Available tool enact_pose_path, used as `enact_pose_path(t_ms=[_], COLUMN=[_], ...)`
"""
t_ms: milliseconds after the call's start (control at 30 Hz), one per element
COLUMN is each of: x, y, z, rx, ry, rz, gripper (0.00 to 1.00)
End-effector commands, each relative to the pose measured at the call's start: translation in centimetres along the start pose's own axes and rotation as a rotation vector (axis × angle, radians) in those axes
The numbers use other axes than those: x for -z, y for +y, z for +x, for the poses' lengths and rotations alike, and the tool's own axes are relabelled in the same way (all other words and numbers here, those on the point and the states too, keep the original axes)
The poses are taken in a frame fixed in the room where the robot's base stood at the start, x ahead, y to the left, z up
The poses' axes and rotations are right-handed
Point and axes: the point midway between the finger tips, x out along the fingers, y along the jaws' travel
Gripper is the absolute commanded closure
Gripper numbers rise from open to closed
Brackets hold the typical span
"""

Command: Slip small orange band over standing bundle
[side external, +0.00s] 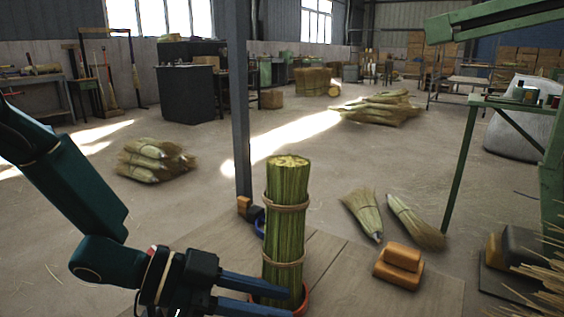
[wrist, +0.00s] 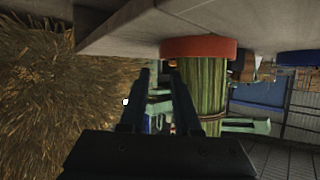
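The bundle (side external: 286,225) of green-yellow stalks stands upright on the wooden table, tied with two twine wraps. The orange band (side external: 304,302) is low at the bundle's foot and appears to encircle it, partly hidden by the bundle and my gripper. In the wrist view, which is upside down, the band (wrist: 198,48) crosses the bundle (wrist: 203,88) at the tabletop. My gripper (side external: 290,301) is low beside the bundle, its two fingers apart with nothing visibly clasped. The fingers (wrist: 160,72) also show apart in the wrist view, overlapping the bundle's edge.
A blue ring (side external: 259,226) lies behind the bundle, beside a dark post (side external: 239,110). Orange blocks (side external: 399,266) sit to the right on the table. Loose straw (side external: 545,275) sticks in at the right edge. The tabletop between bundle and blocks is clear.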

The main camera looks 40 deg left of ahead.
Motion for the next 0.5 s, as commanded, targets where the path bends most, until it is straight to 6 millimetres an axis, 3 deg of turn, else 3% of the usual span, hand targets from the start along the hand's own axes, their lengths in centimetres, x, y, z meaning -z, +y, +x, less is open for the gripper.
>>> enact_pose_path(t_ms=[200, 500], x=[2.9, 3.5], y=[-0.4, -3.4], z=[-1.1, -4.5], rx=[0.006, 0.013], ry=[0.019, 0.018], rz=[0.013, 0.01], gripper=[0.59, 0.59])
